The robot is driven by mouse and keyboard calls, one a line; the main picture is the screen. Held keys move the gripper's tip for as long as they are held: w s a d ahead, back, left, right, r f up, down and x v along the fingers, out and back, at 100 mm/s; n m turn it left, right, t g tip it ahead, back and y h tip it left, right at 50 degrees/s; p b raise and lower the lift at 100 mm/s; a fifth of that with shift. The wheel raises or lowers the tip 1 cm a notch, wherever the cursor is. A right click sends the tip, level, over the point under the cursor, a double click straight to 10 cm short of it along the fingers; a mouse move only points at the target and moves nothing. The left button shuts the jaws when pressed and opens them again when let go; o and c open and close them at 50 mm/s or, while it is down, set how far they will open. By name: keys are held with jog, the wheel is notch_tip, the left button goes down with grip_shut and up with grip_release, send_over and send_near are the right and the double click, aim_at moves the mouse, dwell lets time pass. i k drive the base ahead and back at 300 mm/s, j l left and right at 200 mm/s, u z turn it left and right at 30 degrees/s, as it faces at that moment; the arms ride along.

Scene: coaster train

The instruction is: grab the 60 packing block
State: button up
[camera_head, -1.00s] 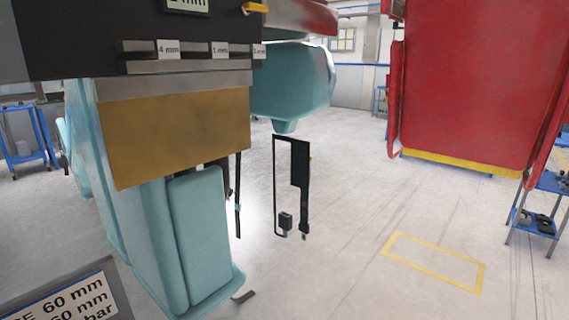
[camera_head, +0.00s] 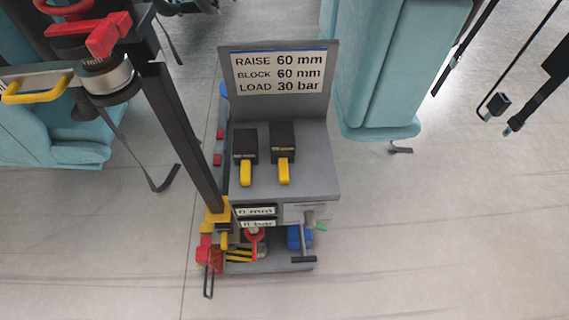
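Two dark packing blocks with yellow handles stand side by side on the top of a grey cart (camera_head: 315,180). The left block (camera_head: 245,146) looks slightly smaller than the right block (camera_head: 282,140). Their handles point toward the near edge of the cart. I cannot read a size on either block, so I cannot tell which is the 60. A sign (camera_head: 281,73) behind them reads RAISE 60 mm, BLOCK 60 mm, LOAD 30 bar. I do not see my gripper in this view.
A dark slanted post (camera_head: 180,130) runs down the cart's left side. A red-and-silver fitting (camera_head: 100,70) and a yellow handle (camera_head: 36,90) are at upper left. Teal seats (camera_head: 390,60) stand behind right. Displays (camera_head: 257,212) read 0 mm and 0 bar. Floor (camera_head: 450,240) is clear at right.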

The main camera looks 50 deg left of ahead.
aim_at(224, 229)
jog(key=u, duration=1.1)
jog(key=k+l+u, duration=0.55)
jog(key=i+l, duration=0.05)
jog(key=l, duration=0.05)
